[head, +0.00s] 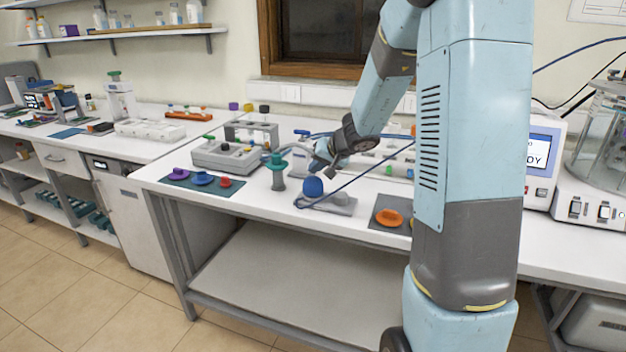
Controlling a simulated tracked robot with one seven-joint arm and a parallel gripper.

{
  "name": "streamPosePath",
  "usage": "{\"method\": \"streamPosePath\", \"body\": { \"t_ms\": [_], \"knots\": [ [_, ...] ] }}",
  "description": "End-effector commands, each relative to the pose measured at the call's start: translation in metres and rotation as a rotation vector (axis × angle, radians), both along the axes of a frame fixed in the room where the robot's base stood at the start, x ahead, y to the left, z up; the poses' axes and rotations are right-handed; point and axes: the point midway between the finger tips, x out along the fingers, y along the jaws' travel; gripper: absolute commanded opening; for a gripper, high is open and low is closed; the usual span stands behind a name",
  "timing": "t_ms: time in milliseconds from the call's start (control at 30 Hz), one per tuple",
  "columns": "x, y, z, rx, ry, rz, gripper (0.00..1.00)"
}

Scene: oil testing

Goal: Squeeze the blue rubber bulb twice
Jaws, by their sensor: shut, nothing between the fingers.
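The blue rubber bulb (313,187) is a round ball on a grey stand (338,204) near the front edge of the white bench. My gripper (318,168) is just above and behind the bulb, small and dark in the head view. Its fingers are shut and empty. I cannot tell whether the fingertips touch the bulb. A blue tube (365,172) runs from near the stand up to the right, past my arm.
A green-topped grey post (278,178) stands just left of the bulb. A mat (202,182) with purple, blue and red knobs lies farther left. An orange ring (389,217) is on a mat to the right. A grey box (228,156) stands behind.

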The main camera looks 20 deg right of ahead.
Motion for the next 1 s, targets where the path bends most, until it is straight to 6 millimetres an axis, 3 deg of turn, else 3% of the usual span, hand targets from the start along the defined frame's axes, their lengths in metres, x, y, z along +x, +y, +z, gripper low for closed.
{"method": "streamPosePath", "body": {
  "t_ms": [367,1000],
  "knots": [
    [0.0,0.0,0.002,0.001,-0.001,-0.001,0.0],
    [0.0,0.0,0.049,0.001,-0.001,0.0,0.0]
  ]
}}
